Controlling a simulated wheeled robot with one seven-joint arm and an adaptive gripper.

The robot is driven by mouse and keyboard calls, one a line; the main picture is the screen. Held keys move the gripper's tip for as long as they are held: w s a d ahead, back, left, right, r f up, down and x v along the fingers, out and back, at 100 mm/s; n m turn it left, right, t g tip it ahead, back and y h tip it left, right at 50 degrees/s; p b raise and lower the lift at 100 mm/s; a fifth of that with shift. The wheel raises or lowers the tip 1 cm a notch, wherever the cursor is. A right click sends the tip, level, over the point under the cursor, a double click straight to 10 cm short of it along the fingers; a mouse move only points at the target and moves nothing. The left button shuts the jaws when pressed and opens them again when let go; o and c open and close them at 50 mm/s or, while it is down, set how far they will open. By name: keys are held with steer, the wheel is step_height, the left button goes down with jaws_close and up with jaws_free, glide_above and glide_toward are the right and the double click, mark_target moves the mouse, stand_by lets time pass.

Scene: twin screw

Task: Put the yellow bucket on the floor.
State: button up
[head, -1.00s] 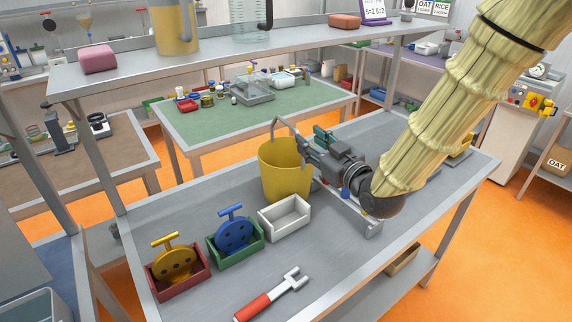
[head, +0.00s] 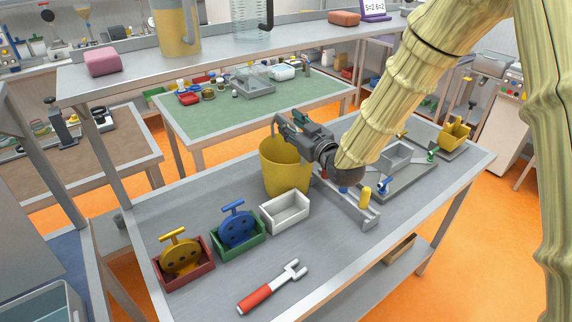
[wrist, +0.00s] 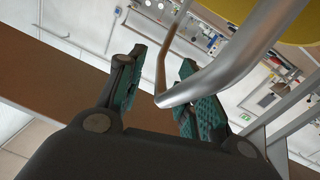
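The yellow bucket (head: 286,172) stands upright on the grey workbench (head: 190,217), behind the white tray. Its upper right rim is partly hidden behind my gripper (head: 287,126) in the head view. In the wrist view, a bent grey metal handle (wrist: 230,68) crosses between and in front of my gripper's fingers (wrist: 160,92). The fingers stand apart, with no firm hold visible. A yellow piece of the bucket (wrist: 293,18) shows at the top right. The orange floor (head: 455,230) shows around the bench.
A white tray (head: 285,211), a green tray (head: 238,246) with a blue valve-like part, and a red tray (head: 184,268) with a yellow one stand in front. A red-handled wrench (head: 272,288) lies near the front edge. A raised shelf (head: 200,62) runs behind.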

steer(key=shift+w+a, duration=0.15)
steer(key=shift+c, duration=0.2)
jaws_close()
steer(key=shift+r, duration=0.1)
